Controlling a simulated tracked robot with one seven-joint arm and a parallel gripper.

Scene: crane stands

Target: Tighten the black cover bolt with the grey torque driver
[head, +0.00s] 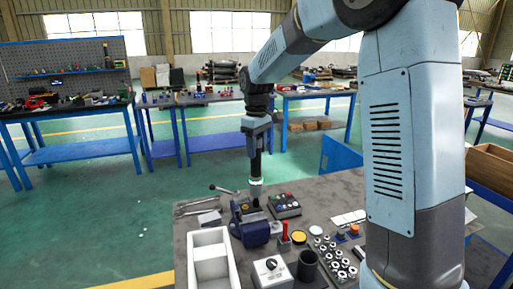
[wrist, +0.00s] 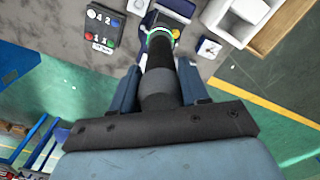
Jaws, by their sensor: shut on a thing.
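My gripper (head: 256,138) is shut on the dark grey torque driver (head: 255,165), which points down above the workbench. In the wrist view both fingers (wrist: 160,88) close around the driver's grey body (wrist: 158,88), and its far end has a pale green-white ring (wrist: 165,32). In the head view the driver's lower end is above a blue vise (head: 250,229) with a dark part in its jaws. I cannot tell in either view whether the tip touches that part. The black cover bolt cannot be made out.
Around the vise on the grey bench (head: 338,189) are a button box (head: 285,206), a white divided tray (head: 210,260), a white knob box (head: 272,271), a dark cup (head: 308,265) and a tray of metal sockets (head: 333,258). Wrenches lie at the bench's left edge.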

